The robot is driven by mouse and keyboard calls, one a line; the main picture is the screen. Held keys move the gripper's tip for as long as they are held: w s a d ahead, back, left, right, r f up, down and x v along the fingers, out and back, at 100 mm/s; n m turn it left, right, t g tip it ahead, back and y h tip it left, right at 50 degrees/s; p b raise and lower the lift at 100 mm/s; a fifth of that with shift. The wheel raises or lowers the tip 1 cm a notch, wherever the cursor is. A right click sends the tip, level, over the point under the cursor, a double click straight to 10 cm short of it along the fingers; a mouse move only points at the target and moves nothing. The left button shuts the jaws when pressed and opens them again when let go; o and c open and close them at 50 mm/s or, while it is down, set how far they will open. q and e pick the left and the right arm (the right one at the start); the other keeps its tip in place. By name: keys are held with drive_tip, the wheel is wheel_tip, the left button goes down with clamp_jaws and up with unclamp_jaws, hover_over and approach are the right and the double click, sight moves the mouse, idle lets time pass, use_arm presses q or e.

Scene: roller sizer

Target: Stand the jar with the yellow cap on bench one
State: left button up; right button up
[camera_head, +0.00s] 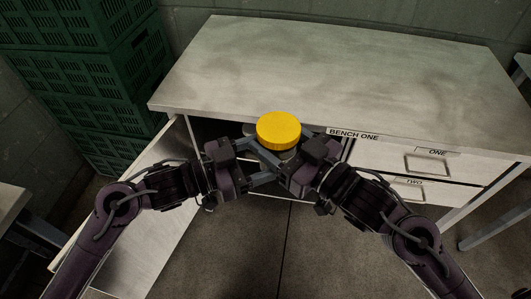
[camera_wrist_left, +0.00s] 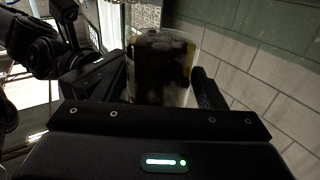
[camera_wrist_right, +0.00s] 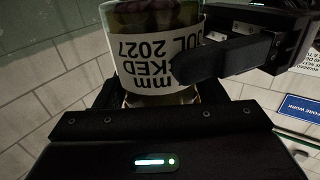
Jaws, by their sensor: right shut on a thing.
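The jar with the yellow cap (camera_head: 279,130) is held up in front of the bench's front edge, between my two grippers. Its cap faces the head camera and hides most of its body. My right gripper (camera_head: 288,158) is shut on the jar; the right wrist view shows its label (camera_wrist_right: 150,50) with upside-down print. My left gripper (camera_head: 264,162) is open, its fingers spread on either side of the jar. The left wrist view shows the jar's clear side with dark contents (camera_wrist_left: 163,68). Bench one (camera_head: 340,60) has a bare pale top and a name label on its front edge.
Drawers marked one (camera_head: 425,160) and two (camera_head: 410,188) sit under the bench at the right. Green crates (camera_head: 85,80) are stacked at the left. A pale panel (camera_head: 135,215) sticks out below the bench's left end. The bench top is clear.

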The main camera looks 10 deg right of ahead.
use_arm(q)
drive_tip(key=shift+s, duration=0.1)
drive_tip(key=shift+c, duration=1.7)
use_arm(e)
drive_tip(key=o, duration=1.3)
